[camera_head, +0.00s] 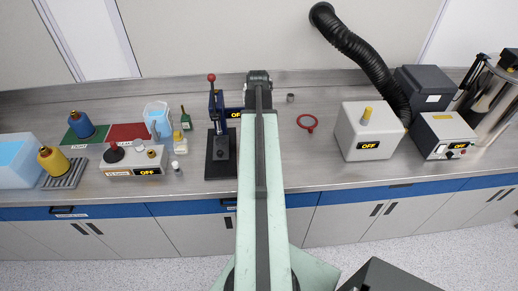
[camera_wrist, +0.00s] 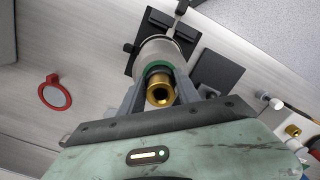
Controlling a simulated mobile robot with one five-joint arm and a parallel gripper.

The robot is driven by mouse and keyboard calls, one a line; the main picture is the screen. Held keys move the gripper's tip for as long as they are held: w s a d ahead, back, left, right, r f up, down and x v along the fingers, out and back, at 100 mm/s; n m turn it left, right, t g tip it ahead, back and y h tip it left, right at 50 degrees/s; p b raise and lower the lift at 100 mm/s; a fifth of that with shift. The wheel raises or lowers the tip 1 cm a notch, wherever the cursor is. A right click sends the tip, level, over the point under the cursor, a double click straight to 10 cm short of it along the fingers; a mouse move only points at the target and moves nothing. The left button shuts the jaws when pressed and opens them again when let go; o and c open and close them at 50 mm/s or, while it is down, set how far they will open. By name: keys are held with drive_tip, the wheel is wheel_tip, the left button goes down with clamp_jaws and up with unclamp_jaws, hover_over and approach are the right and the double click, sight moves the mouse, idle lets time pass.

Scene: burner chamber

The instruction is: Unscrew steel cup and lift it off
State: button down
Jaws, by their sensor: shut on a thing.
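In the wrist view a pale steel cup (camera_wrist: 168,47), with a green band and a brass piece (camera_wrist: 160,93) at its near end, lies between the fingers of my gripper (camera_wrist: 158,78). The fingers are shut on it at both sides, close to the green band. The brass piece has a dark hole and faces the camera. I cannot tell whether the cup is still joined to a part behind it. In the head view my arm hides the cup and the fingertips.
A black press (camera_head: 221,155) stands just left of my arm. A red ring (camera_head: 308,122) and a small grey ring (camera_head: 290,97) lie to its right. A white box (camera_head: 366,132) stands further right; a white device (camera_head: 135,160) stands at left. The bench between the rings and box is clear.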

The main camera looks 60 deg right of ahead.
drive_tip(key=shift+r+p, duration=1.5)
drive_tip(key=shift+r, duration=0.1)
wheel_tip(320, 180, up, 7)
drive_tip(key=p, duration=0.7)
drive_tip(key=shift+r, duration=0.15)
drive_tip(key=shift+p, duration=0.3)
wheel_tip(320, 180, up, 4)
drive_tip(key=p, duration=0.4)
